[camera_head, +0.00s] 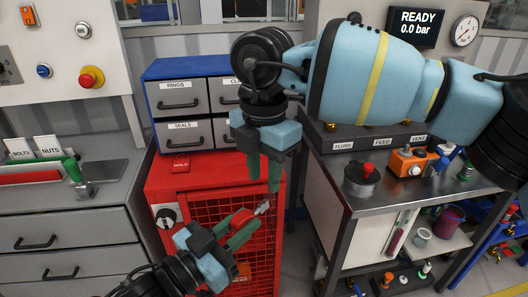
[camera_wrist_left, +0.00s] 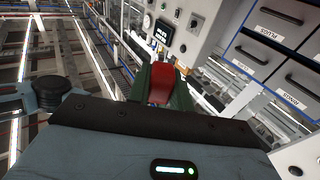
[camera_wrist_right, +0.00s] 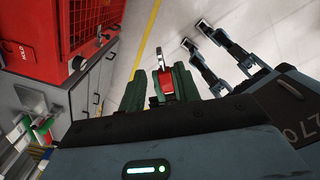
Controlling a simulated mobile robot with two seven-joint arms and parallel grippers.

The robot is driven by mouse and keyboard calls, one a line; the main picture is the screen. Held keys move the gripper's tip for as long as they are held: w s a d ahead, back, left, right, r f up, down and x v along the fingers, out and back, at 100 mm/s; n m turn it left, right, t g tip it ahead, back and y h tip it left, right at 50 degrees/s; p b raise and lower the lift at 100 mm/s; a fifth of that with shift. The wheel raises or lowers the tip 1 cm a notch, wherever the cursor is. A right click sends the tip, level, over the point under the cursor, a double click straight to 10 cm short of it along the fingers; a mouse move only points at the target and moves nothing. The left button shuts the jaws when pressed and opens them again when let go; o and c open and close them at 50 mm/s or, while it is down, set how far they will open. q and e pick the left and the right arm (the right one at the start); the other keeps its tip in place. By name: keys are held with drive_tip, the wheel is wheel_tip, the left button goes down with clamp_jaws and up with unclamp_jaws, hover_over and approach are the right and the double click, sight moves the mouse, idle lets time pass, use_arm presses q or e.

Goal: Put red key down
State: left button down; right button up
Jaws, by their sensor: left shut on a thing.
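The red key (camera_head: 244,222) has a red handle and a silver tip. My left gripper (camera_head: 238,232) is shut on its handle and holds it in front of the red cabinet (camera_head: 200,205), tip pointing up and right. The handle shows between the left fingers in the left wrist view (camera_wrist_left: 160,84). My right gripper (camera_head: 264,172) is open and empty, pointing down just above the key. In the right wrist view the key (camera_wrist_right: 165,84) shows between the right fingers, beyond them. Whether they touch it I cannot tell.
Grey labelled drawers (camera_head: 180,98) stand behind. A bench (camera_head: 385,182) with valves is at right. A grey workbench (camera_head: 60,218) is at left.

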sight(264, 201)
drive_tip(key=shift+f, duration=3.55)
clamp_jaws()
use_arm(q)
drive_tip(key=c, duration=1.2)
unclamp_jaws()
drive_tip(key=shift+o, duration=0.2)
drive_tip(key=shift+v, duration=3.75)
